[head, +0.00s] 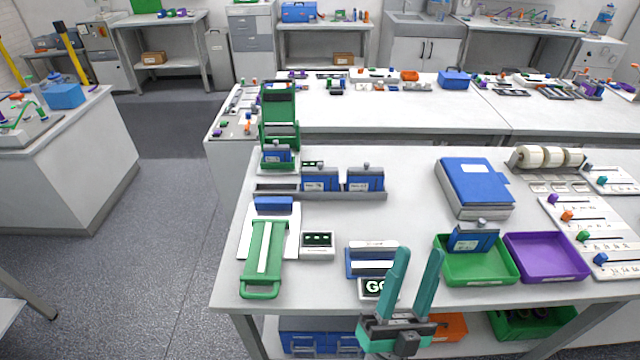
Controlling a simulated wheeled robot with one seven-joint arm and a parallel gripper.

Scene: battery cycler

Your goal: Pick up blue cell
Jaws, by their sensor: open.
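Several blue cells with grey tops and white labels are in the head view. Two blue cells stand upright in the grey rack (270,189), one near its middle (320,180) and one toward its right end (365,180). Another blue cell (277,154) sits in the green upright fixture (279,105). One more blue cell (473,238) is in the green tray (482,274). My gripper (417,256) has teal fingers, spread apart and empty. It is at the table's front edge, left of the green tray.
A purple tray (546,275) adjoins the green tray. A blue binder (474,186) lies behind them. A green-handled fixture (263,258) lies at the table's left, beside a small display box (317,245). A blue-and-white block (371,261) and a GO sign (377,288) are left of my gripper. The table centre is clear.

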